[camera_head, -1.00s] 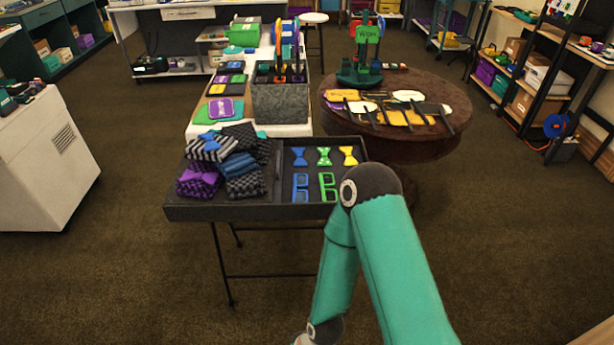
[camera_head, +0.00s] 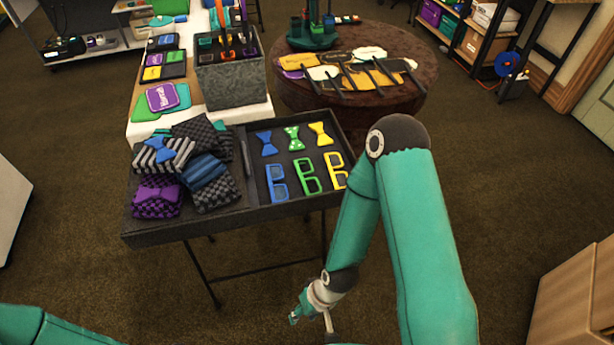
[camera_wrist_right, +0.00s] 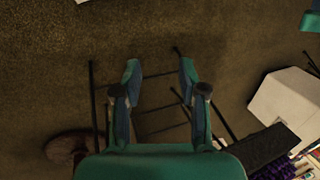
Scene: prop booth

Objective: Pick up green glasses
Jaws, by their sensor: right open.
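The green glasses (camera_head: 307,173) lie in the right compartment of a dark tray stand (camera_head: 235,224), between blue glasses (camera_head: 276,183) and yellow glasses (camera_head: 335,170). My right gripper (camera_head: 311,320) is low in front of the stand, below the tray's level and apart from the glasses. It is open and empty; both spread fingers (camera_wrist_right: 160,72) show in the wrist view, with floor and thin stand legs beyond them. The glasses do not show in the wrist view. Part of my left arm shows at the lower left, but its gripper is out of view.
Blue (camera_head: 266,143), green (camera_head: 294,138) and yellow (camera_head: 320,134) bow ties lie behind the glasses. A round brown table (camera_head: 420,72) stands behind right. Open floor lies left and right of the stand.

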